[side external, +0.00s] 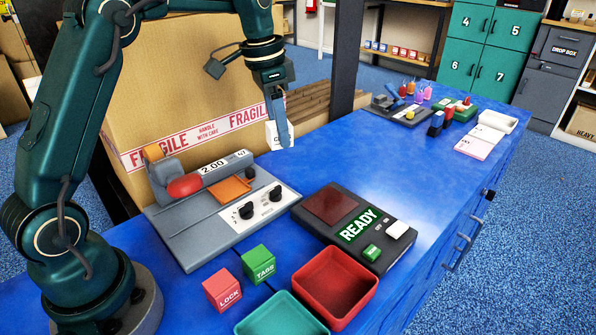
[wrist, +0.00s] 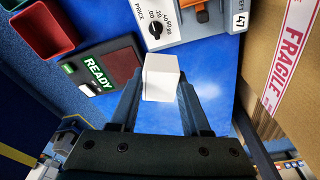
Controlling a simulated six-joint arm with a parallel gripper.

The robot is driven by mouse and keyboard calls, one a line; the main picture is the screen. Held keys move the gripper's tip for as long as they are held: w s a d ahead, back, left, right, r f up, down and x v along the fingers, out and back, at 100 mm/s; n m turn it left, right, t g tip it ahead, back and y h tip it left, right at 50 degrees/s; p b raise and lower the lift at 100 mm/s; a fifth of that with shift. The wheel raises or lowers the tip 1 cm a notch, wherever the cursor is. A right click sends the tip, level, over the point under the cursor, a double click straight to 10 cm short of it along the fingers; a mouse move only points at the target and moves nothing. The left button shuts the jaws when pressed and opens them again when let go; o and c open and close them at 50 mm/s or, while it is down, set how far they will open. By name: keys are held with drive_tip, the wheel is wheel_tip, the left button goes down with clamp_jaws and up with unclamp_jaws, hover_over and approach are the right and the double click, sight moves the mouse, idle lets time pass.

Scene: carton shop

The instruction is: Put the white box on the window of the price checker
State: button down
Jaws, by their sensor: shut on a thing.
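The white box (side external: 271,136) is between the fingers of my gripper (side external: 281,131), held above the blue table near the carton. It also shows in the wrist view (wrist: 161,75), between both fingertips (wrist: 160,98). The price checker (side external: 374,213) is a dark device with a green READY display and a white key. Its dark red window (side external: 330,205) is bare and lies below and to the right of the box in the side view. In the wrist view the window (wrist: 119,64) is just left of the box, partly hidden.
A grey machine (side external: 205,232) with dials and an orange plate stands left of the checker. Red LOCK (side external: 223,290) and green TARE (side external: 258,263) cubes, a red tray (side external: 336,317) and a teal tray (side external: 282,322) are in front. A large carton (side external: 190,80) stands behind. Table right of the checker is clear.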

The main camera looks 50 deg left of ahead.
hover_over(333, 204)
drive_tip(key=f, duration=0.6)
drive_tip(key=shift+s+a+f, duration=0.15)
drive_tip(key=shift+s+f, duration=0.05)
drive_tip(key=shift+f, duration=2.1)
drive_tip(key=shift+f, duration=0.1)
drive_tip(key=shift+c, duration=1.8)
unclamp_jaws()
